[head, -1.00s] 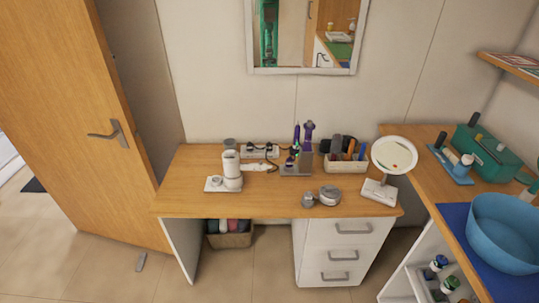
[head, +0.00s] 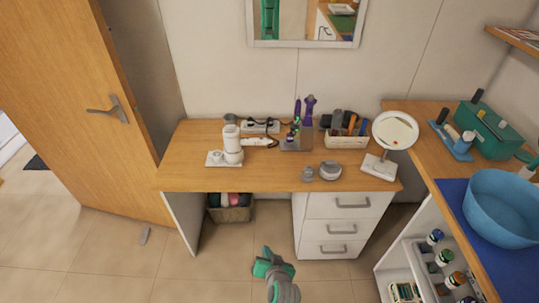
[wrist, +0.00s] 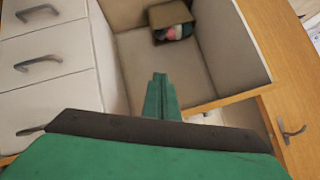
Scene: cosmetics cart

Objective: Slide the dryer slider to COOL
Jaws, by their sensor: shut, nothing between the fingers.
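Purple upright tools (head: 308,107) stand in a grey holder (head: 297,145) at the back of the wooden desk. One may be the dryer; its slider and its marking are too small to make out. My green gripper (head: 265,262) is low in front of the desk, over the floor and well away from the purple tools. In the wrist view its fingers (wrist: 161,97) are together with nothing between them. That view faces the space under the desk, and the purple tools are not in it.
The desk (head: 215,176) holds a white device (head: 232,145), a power strip (head: 261,127), a box of brushes (head: 346,141), round tins (head: 328,171) and a round mirror (head: 395,130). White drawers (head: 337,228) are under its right side. A basket (head: 231,214) sits beneath.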

